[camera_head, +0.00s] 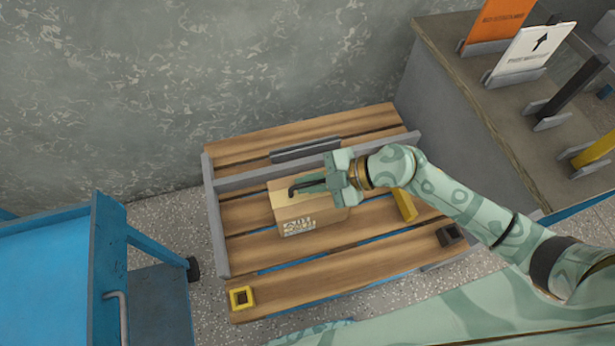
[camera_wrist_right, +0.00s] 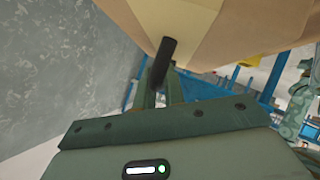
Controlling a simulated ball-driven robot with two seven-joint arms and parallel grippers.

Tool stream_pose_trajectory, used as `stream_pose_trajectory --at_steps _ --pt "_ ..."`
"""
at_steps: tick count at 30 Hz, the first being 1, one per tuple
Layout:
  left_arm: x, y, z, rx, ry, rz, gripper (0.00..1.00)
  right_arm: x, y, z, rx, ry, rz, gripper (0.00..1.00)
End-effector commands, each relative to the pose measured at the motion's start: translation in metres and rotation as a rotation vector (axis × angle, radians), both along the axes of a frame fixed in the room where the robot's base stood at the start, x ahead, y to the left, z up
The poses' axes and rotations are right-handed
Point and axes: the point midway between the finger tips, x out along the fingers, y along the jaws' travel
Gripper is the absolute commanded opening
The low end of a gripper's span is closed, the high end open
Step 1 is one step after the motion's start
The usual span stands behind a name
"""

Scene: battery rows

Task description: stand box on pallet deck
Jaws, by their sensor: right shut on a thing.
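The cardboard box (camera_head: 325,220), brown with a printed label on its front, is upright over the middle of the wooden pallet deck (camera_head: 290,283). I cannot tell whether the box's underside touches the planks. My left gripper is not in view.
Grey rails (camera_head: 215,225) edge the pallet's left and cross its back. A yellow square piece (camera_head: 241,297), a yellow block (camera_head: 404,205) and a dark block (camera_head: 450,235) are on the deck. A blue cart (camera_head: 140,265) stands left, a grey bench (camera_head: 470,110) right. The front planks are mostly clear.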

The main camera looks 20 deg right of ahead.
Motion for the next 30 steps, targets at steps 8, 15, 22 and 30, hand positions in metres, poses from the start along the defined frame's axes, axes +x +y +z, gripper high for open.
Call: stream_pose_trajectory --at_steps 8,15,22,30 --pt "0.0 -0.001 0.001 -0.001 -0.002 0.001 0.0 0.0 0.0 0.0 0.0 0.0 0.0 0.19" --pt "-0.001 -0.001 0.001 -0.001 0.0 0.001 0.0 0.0 0.0 0.0 0.0 0.0 0.0 0.32" --pt "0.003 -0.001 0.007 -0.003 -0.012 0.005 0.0 -0.004 -0.009 0.01 -0.001 -0.001 -0.001 0.32" --pt "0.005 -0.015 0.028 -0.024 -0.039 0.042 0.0 -0.022 -0.059 0.044 -0.004 -0.003 -0.001 0.32"
